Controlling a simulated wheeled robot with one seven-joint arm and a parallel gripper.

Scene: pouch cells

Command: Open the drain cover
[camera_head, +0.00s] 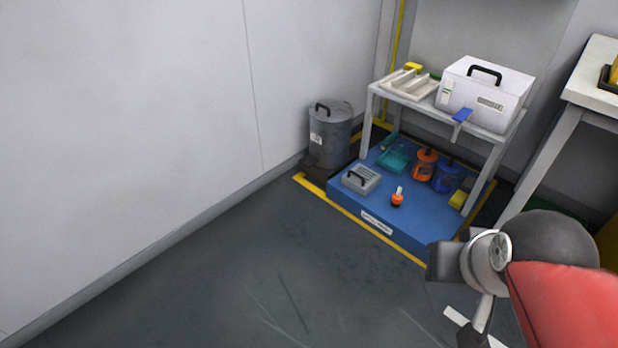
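A small grey slatted cover with a black handle (361,179) lies at the left of the blue platform (345,200), under the grey table. It looks like the drain cover, and it lies flat with its handle upward. My arm reaches in from the lower right, and my gripper (445,262) seems to be the dark block at its end. It is in front of the platform's right front corner in the picture, apart from the cover. Its fingers cannot be made out, and I see nothing held.
On the platform stand an orange-capped bottle (397,198), orange and blue containers (446,176) and a teal tray (393,159). A grey bin (330,135) stands behind left. The table (375,88) overhangs the platform's back. The floor in front is clear.

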